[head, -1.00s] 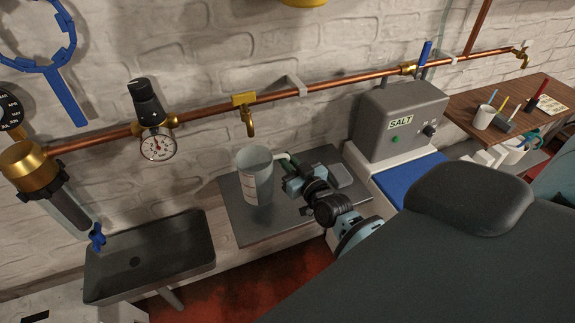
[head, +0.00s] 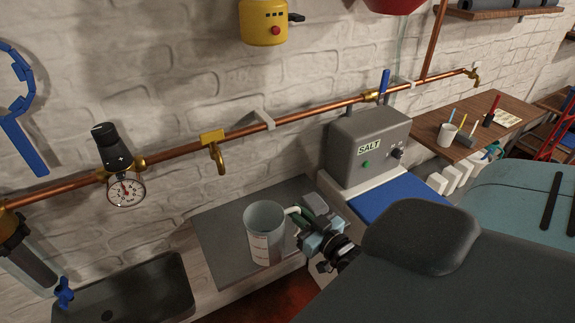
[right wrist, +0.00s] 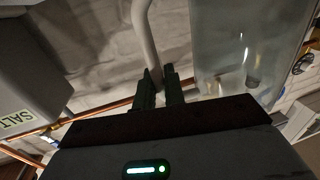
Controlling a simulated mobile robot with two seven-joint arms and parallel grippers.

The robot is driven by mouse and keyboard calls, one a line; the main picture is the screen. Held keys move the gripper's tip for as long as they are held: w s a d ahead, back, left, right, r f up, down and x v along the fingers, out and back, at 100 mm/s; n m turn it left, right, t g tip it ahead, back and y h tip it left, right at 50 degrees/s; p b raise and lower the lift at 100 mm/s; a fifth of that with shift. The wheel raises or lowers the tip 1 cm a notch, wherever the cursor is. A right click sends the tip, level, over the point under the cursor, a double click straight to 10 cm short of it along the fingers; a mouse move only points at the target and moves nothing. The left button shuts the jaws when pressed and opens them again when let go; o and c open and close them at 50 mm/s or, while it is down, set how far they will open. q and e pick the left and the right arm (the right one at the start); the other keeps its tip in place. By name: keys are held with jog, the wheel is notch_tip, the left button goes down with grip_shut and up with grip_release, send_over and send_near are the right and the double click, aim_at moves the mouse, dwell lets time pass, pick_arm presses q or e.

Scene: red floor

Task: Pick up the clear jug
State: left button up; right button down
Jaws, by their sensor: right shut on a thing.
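The clear jug (head: 264,240), a see-through cup with measuring marks, is upright in front of the dark grey mat (head: 222,224) in the head view. Its base overlaps the mat's front edge and seems raised, though the gap below is hard to judge. My right gripper (head: 304,222) is at the jug's right side, shut on its pale handle. In the right wrist view the fingers (right wrist: 159,88) close around the handle (right wrist: 146,40), and the jug's clear wall (right wrist: 232,45) is beside them. My left gripper is not in view.
A dark sink (head: 135,295) lies to the left. A brass tap (head: 216,153) on the copper pipe (head: 285,117) hangs behind the jug. The grey SALT box (head: 372,145) and blue pad (head: 395,197) stand to the right. A wooden shelf (head: 425,125) holds a mug (head: 447,134).

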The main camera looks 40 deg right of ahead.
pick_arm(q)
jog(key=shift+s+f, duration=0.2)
pick_arm(e)
jog(key=shift+s+d+r, duration=0.15)
jog(key=shift+s+d, duration=0.05)
jog(key=shift+s, duration=0.75)
jog(key=shift+s+d+r, duration=0.1)
jog(key=shift+s+d, duration=0.05)
jog(key=shift+s, duration=0.85)
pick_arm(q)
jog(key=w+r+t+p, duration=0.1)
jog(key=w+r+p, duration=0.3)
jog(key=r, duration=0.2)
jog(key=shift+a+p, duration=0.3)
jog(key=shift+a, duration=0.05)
pick_arm(e)
jog(key=w+a+r, duration=0.2)
jog(key=a+r, duration=0.6)
jog(key=w+a+r, duration=0.3)
jog(key=a+r, duration=0.5)
jog(key=r, duration=0.1)
jog(key=shift+a+y, duration=0.3)
jog(key=shift+a, duration=0.05)
